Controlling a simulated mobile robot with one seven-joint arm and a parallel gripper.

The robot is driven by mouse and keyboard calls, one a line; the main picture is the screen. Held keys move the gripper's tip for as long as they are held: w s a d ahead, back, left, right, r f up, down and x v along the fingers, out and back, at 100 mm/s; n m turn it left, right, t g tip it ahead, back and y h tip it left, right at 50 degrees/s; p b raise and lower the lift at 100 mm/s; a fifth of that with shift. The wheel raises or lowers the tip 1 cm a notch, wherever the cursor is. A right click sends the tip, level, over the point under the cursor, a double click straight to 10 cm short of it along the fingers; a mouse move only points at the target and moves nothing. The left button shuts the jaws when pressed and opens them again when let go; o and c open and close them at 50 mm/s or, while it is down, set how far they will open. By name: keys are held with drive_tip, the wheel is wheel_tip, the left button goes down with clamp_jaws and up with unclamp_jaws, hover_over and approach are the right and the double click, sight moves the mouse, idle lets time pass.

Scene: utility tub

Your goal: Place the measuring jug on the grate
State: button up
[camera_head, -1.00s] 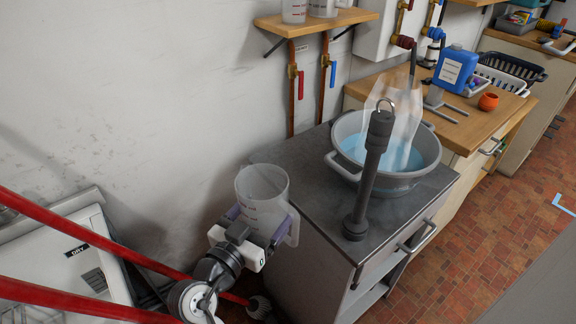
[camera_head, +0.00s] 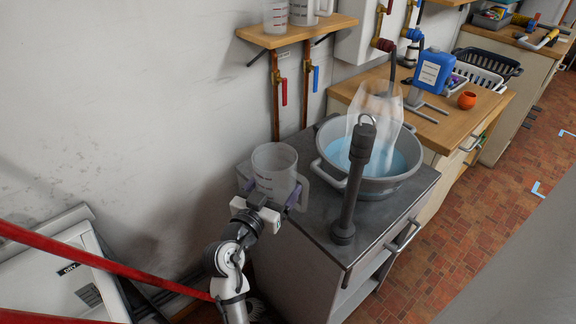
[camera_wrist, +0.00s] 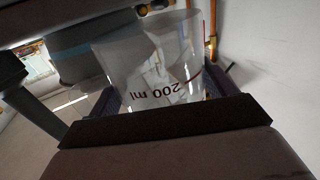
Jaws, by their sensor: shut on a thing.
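The measuring jug (camera_head: 274,165) is clear plastic with red markings and a handle on its right side. My gripper (camera_head: 276,198) is shut on its lower part from the front, and the jug looks upright. In the head view it appears over the back left corner of the dark grey worktop (camera_head: 318,215); I cannot tell whether its base touches. In the wrist view the jug (camera_wrist: 155,65) fills the space between the fingers, with a "200 ml" mark showing. I cannot make out a grate for certain.
A grey basin (camera_head: 402,178) of blue water stands right of the jug. A dark upright post (camera_head: 352,185) rises at the worktop's front. A wooden shelf (camera_head: 300,32) with more jugs hangs above, with copper pipes below. A blue canister (camera_head: 433,70) stands behind.

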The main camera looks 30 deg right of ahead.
drive_tip(key=p+x, duration=0.1)
drive_tip(key=x, duration=0.3)
drive_tip(key=shift+w+d+r, duration=0.15)
drive_tip(key=shift+d, duration=0.05)
drive_tip(key=shift+w+d+f+p, duration=0.3)
drive_tip(key=shift+w+d+p, duration=0.1)
drive_tip(key=shift+d, duration=0.2)
drive_tip(key=shift+w+d+f+p, duration=0.25)
drive_tip(key=shift+w+d+p, duration=0.1)
drive_tip(key=shift+d, duration=0.2)
drive_tip(key=shift+f, duration=0.15)
drive_tip(key=shift+f, duration=0.1)
drive_tip(key=shift+f+b, duration=0.1)
drive_tip(key=shift+b, duration=0.25)
drive_tip(key=o, duration=0.9)
drive_tip(key=shift+p, duration=0.55)
